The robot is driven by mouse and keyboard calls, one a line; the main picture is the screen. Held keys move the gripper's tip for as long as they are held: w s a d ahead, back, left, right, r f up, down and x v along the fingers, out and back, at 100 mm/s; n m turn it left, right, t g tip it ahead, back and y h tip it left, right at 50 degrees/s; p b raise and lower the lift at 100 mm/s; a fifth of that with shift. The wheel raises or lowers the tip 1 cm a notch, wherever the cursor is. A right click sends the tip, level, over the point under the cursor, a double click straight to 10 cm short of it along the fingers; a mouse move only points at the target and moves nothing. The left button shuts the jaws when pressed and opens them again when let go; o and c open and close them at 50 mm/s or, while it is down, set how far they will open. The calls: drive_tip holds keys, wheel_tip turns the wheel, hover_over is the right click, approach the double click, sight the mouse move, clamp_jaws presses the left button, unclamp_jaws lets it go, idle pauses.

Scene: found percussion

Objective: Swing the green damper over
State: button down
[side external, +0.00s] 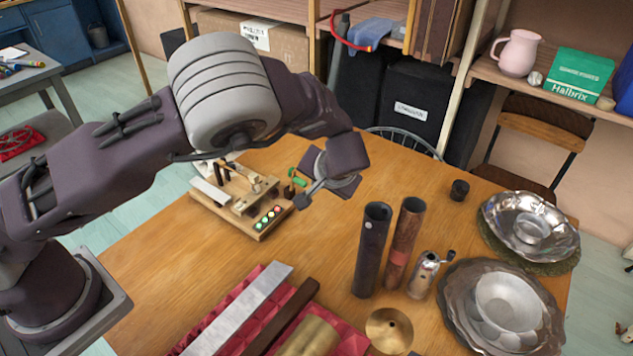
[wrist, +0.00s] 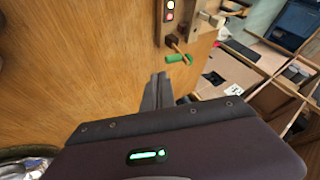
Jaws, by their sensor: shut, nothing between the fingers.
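The green damper (side external: 297,177) is a small green piece at the right end of a wooden mechanism (side external: 262,226) on the table. In the wrist view the damper (wrist: 179,58) sticks out from the wooden board (wrist: 166,28) beside a dark round knob. My gripper (side external: 303,199) is shut and empty, just in front of the damper in the side view. In the wrist view its shut fingers (wrist: 157,88) point toward the board, with a visible gap to the damper. My wrist partly hides the area right of the damper.
Two upright tubes (side external: 371,250) (side external: 404,245), a metal grinder (side external: 426,273) and metal bowls (side external: 505,302) stand to the right. Metal and wooden bars lie on a red padded base (side external: 220,318) in front. The tabletop between (side external: 335,225) is clear.

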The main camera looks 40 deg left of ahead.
sight(297, 183)
drive_tip(key=x, duration=0.8)
drive_tip(key=shift+s, duration=0.1)
